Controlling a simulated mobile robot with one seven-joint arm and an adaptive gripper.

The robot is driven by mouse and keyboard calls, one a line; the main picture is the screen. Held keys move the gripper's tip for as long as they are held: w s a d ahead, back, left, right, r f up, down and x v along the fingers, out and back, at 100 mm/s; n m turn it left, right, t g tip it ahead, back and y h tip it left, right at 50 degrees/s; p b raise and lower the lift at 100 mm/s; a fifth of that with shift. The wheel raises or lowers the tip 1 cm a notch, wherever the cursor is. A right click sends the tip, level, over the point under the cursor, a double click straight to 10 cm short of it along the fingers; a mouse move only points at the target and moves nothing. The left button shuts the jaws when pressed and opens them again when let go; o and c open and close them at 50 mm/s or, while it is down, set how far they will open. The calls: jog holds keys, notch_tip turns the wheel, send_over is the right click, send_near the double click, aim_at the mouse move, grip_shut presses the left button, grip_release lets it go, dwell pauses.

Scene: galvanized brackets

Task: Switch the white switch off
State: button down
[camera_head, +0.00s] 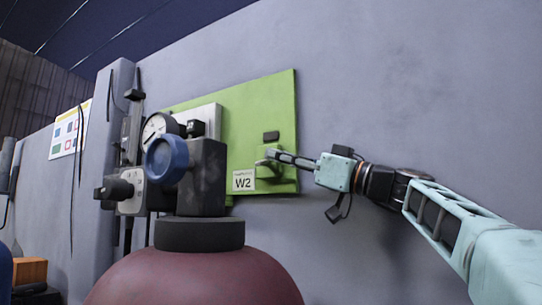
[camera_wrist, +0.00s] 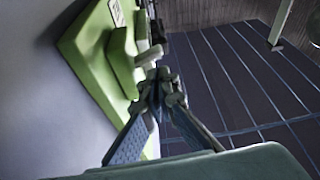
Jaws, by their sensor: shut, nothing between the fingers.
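A green panel (camera_head: 284,95) is fixed to the grey wall. My gripper (camera_head: 270,153) is shut and empty, with its fingertips at the panel's lower right part, by a raised green block (camera_head: 262,163). In the wrist view the shut fingers of my gripper (camera_wrist: 160,78) point along the panel (camera_wrist: 85,48), close to its face. The raised green block (camera_wrist: 122,62) is left of the fingertips there. A pale grey knob-like part (camera_wrist: 150,55) is just past the tips; I cannot tell if they touch. I cannot make out the white switch for certain.
A white W2 label (camera_head: 243,181) is on the panel, with a small dark box (camera_head: 271,136) above the gripper. A gauge (camera_head: 158,128), a blue knob (camera_head: 165,159) and a dark red tank (camera_head: 195,277) stand at left in front. The wall at right is clear.

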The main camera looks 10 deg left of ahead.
jog(key=v, duration=1)
jog(key=shift+d+f, duration=0.1)
jog(key=shift+d, duration=0.05)
